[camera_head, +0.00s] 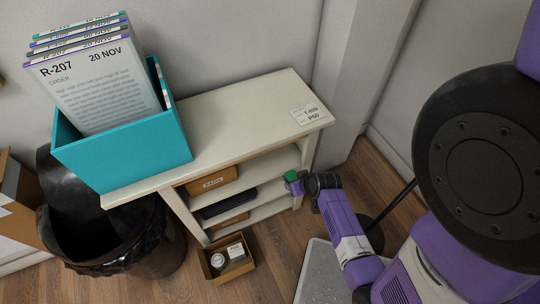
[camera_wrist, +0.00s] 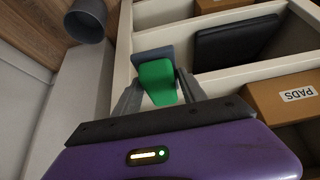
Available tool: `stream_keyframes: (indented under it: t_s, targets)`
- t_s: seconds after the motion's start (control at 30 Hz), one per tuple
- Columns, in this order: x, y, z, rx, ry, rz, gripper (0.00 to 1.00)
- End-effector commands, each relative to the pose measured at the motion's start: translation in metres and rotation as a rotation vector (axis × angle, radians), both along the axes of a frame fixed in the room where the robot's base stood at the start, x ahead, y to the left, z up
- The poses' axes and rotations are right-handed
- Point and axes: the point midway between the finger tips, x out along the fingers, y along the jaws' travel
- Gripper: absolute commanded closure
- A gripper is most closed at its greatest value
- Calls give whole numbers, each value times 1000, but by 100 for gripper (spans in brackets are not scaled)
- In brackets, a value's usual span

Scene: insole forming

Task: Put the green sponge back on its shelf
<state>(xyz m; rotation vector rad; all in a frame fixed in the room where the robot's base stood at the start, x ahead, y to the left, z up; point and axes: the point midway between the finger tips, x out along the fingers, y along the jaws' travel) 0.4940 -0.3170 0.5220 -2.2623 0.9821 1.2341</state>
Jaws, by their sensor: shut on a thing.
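The green sponge (camera_wrist: 157,82) is between the two fingers of my gripper (camera_wrist: 160,90) in the wrist view. A grey-blue piece lies against its far end; I cannot tell whether it is part of the sponge. In the head view the sponge (camera_head: 291,176) is at the tip of my gripper (camera_head: 294,182), by the right end of the white shelf unit (camera_head: 255,112). Whether the sponge touches the shelf is unclear.
A teal box of folders (camera_head: 125,155) stands on top. A black bin (camera_head: 125,245) and an open carton (camera_head: 228,260) are on the floor.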

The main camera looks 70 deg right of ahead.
Motion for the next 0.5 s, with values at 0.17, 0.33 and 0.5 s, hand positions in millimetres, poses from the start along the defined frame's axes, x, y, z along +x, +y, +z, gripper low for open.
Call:
stream_keyframes:
  t_s: [0.17, 0.33, 0.5]
  targets:
    - [31, -35, 1, -3, -1, -1, 89]
    - [52, -56, 0, -1, -1, 0, 89]
    - [61, -65, 0, 0, 0, 0, 89]
